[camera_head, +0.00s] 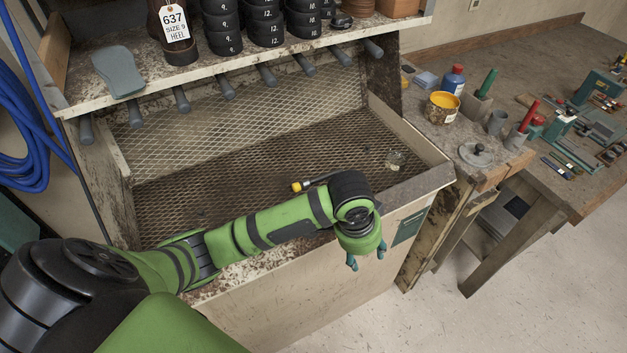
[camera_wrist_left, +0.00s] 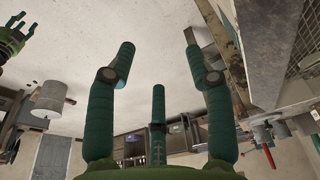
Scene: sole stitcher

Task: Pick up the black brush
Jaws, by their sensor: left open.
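A slim dark object with a yellow end (camera_head: 308,184) lies on the mesh floor of the tray, just behind my left wrist; it may be the black brush, and my arm partly hides it. My left gripper (camera_head: 367,262) hangs in front of the tray's front panel, below its rim, with its fingers pointing down. In the left wrist view its fingers (camera_wrist_left: 158,62) are spread with nothing between them. Another green gripper, my right one (camera_wrist_left: 16,36), shows small at that view's upper left edge; its opening is unclear.
The mesh tray has a raised front rim (camera_head: 416,184). Above is a shelf (camera_head: 240,58) with black forms and a row of grey pegs. A side bench holds a yellow-filled can (camera_head: 442,107) and a blue bottle (camera_head: 453,80).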

